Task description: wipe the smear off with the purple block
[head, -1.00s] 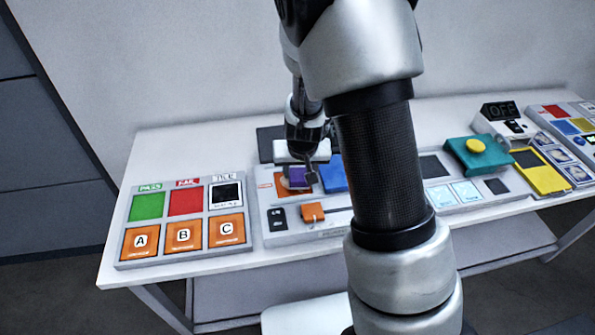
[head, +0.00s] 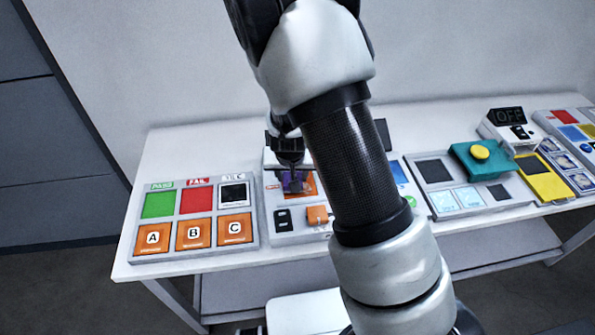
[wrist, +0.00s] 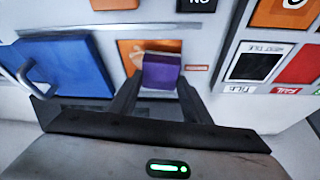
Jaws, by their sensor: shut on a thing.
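The purple block (head: 293,182) is held between the fingers of my gripper (head: 291,180), over the left part of the orange panel (head: 310,184). In the wrist view the purple block (wrist: 162,72) sits between the two dark fingers, and part of the orange panel (wrist: 132,54) shows beyond it. A greyish patch shows on the orange beside the block's far edge; I cannot tell if it is the smear. The block hides much of the panel, and I cannot tell if it touches the surface.
A blue piece with a handle (wrist: 62,65) lies left of the orange panel in the wrist view. The board with A, B and C tiles (head: 255,242) is left of my gripper in the head view. An orange piece (head: 317,215) stands just in front. My arm hides the middle.

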